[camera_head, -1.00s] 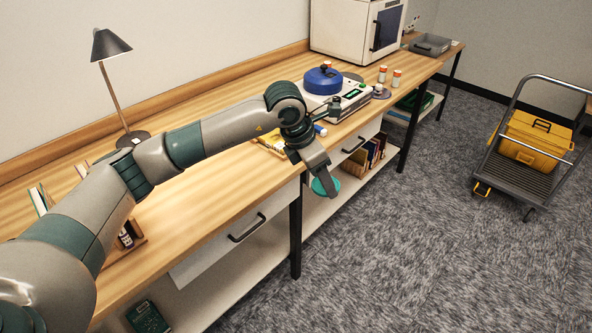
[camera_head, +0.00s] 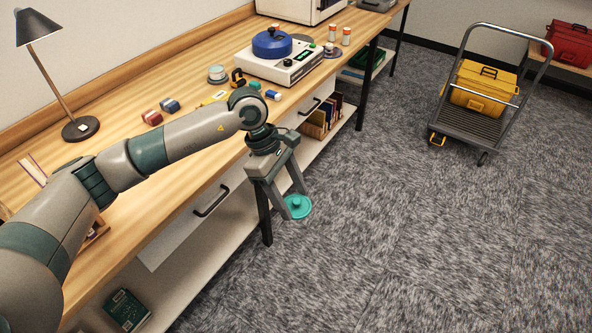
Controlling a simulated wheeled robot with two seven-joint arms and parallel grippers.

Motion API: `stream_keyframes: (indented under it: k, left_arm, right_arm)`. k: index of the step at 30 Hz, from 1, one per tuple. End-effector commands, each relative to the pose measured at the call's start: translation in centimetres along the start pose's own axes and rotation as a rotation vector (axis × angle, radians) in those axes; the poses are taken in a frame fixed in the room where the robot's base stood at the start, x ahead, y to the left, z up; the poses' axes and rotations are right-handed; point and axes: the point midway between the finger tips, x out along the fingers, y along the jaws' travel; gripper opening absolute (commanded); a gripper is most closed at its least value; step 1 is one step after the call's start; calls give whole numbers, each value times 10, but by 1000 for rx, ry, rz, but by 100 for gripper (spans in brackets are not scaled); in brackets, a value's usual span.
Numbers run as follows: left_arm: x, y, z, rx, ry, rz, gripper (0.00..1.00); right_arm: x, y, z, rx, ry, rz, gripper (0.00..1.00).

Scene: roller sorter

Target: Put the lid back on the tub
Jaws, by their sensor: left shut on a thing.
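The lid looks roughly level and hangs clear of the bench. I cannot pick out the tub for certain in this view. My right gripper is not in view.
The wooden bench (camera_head: 120,190) holds a white device with a blue round top (camera_head: 272,44), a desk lamp (camera_head: 79,128), red and blue rolls and small bottles. Below are drawers and a shelf with books (camera_head: 320,118). A trolley (camera_head: 470,125) carries a yellow toolbox (camera_head: 483,88). Open carpet lies between.

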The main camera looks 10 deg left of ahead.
Motion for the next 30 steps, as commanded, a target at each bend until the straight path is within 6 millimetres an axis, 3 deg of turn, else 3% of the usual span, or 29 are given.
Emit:
stream_keyframes:
  k: [9,18,24,30]
  left_arm:
    - [37,-66,-8,608,1,-256,36]
    - [56,-118,-16,1086,1,-451,36]
    - [63,-140,-20,1293,1,-537,36]
    - [54,-144,-49,1257,2,-522,36]
  right_arm:
    - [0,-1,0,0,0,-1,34]
    - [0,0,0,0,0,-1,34]
    - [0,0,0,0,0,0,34]
    - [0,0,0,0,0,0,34]
